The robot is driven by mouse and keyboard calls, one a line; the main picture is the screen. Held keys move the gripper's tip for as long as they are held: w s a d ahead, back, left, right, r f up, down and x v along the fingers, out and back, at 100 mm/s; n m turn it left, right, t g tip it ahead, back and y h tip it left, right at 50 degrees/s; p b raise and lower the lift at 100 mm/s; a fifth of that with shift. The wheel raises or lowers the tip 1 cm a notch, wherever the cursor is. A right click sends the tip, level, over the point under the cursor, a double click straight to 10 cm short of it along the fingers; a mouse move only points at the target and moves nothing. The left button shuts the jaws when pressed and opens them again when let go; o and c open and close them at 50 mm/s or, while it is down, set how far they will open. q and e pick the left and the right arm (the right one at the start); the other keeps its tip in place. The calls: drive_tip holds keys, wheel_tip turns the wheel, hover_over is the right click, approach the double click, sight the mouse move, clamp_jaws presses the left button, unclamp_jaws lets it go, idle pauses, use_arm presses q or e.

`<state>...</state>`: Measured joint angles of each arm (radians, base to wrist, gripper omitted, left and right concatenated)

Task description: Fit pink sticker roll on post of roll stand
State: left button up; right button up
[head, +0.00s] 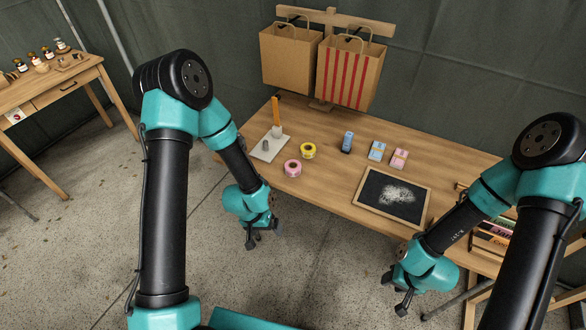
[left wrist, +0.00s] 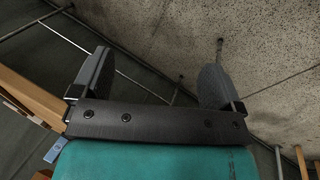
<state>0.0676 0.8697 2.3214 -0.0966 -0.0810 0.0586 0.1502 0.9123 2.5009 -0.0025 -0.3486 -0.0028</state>
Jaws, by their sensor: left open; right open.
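The pink sticker roll (head: 292,168) lies flat on the table near its front left edge. The roll stand (head: 268,150) is a pale plate behind and left of it, with an orange upright (head: 276,110), a white roll-like piece at its foot and a short grey post (head: 265,145). My left gripper (head: 262,238) is open and empty, in front of and below the table edge. My right gripper (head: 407,300) is open and empty, in front of the table at the right.
A yellow roll (head: 308,151) lies close to the pink roll. Paper bags (head: 350,72) hang at the back.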

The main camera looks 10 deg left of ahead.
use_arm(q)
drive_tip(key=w+d+r+m+y, duration=0.1)
drive_tip(key=w+d+r+m, duration=0.15)
drive_tip(key=w+r, duration=1)
wheel_tip(320, 180, up, 13)
drive_tip(key=y, duration=0.3)
hover_over(292, 166)
drive_tip(key=s, duration=0.2)
drive_tip(key=shift+w+d+f+m, duration=0.15)
drive_tip(key=shift+w+d+m, duration=0.05)
drive_tip(key=shift+d+m, duration=0.15)
wheel_tip(292, 166, down, 12)
drive_tip(key=shift+f, duration=0.15)
drive_tip(key=shift+f, duration=0.15)
wheel_tip(292, 166, down, 5)
drive_tip(key=shift+a, duration=0.1)
